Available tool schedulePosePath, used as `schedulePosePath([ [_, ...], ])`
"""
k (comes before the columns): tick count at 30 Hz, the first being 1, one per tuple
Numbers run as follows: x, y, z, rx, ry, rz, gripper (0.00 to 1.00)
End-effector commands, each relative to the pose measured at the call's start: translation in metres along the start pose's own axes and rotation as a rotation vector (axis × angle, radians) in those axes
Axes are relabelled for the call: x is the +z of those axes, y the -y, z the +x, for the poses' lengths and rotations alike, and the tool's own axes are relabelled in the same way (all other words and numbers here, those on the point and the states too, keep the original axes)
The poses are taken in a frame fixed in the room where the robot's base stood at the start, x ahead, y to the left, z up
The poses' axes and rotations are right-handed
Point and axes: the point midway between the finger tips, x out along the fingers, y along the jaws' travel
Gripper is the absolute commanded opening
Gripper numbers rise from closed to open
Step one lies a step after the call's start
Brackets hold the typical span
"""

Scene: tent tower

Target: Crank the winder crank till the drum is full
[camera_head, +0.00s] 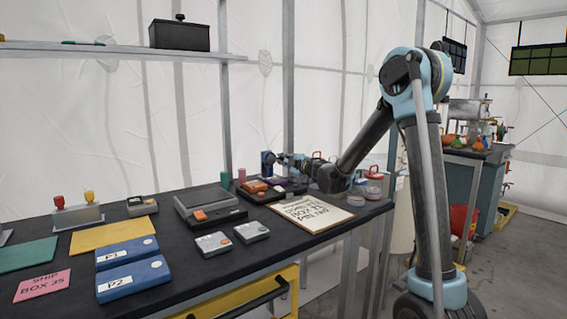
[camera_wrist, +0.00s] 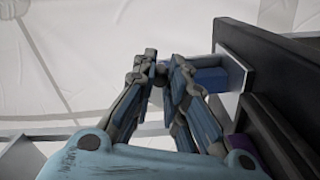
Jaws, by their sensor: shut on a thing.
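My gripper (camera_head: 281,159) is at the back of the dark workbench, beside a small blue upright thing (camera_head: 266,163). In the wrist view my gripper's fingers (camera_wrist: 163,70) are closed together at the near end of a blue part (camera_wrist: 212,78), which I take to be the winder crank's handle. A pale grey plate (camera_wrist: 238,76) joins the blue part, beside a large dark body (camera_wrist: 275,70) on the right. The fingers hide the end of the handle. The drum cannot be made out, so how full it is does not show.
The workbench (camera_head: 180,285) holds two blue boxes (camera_head: 133,280), a grey device (camera_head: 208,205), two small light boxes and a written sheet (camera_head: 309,213). Lidded jars (camera_head: 373,186) stand near my arm. A shelf (camera_head: 110,48) with a black box (camera_head: 180,34) hangs above.

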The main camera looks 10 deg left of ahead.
Motion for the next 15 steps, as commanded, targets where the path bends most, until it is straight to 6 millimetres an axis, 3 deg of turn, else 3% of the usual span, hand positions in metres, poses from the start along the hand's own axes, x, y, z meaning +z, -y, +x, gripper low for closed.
schedulePosePath([
  [11,0.0060,-0.0020,-0.0002,0.004,0.012,0.005,0.00],
  [12,0.0061,-0.0021,-0.0002,0.004,0.012,0.005,0.15],
  [15,0.0057,-0.0019,-0.0003,0.004,0.011,0.004,0.35],
])
